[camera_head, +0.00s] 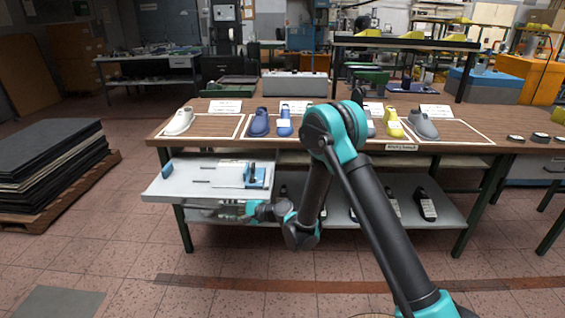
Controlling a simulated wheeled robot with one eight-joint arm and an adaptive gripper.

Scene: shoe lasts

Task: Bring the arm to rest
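My arm rises from the lower right to a teal elbow, then bends down in front of the workbench. My gripper end (257,210) is at the left end of the folded wrist, just in front of the pulled-out drawer's edge. It is small and its fingers cannot be made out, so open or shut does not show. I see nothing clearly held in it. Shoe lasts stand on the bench top: a white one (179,121), blue ones (260,122), a yellow one (393,123) and a grey one (422,125). My elbow hides part of the middle row.
The workbench (463,149) has an open grey drawer (165,186) holding a flat white item and a blue item (255,175). Dark lasts (426,205) lie on the lower shelf. A pallet of dark sheets (50,165) stands left. The tiled floor between is clear.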

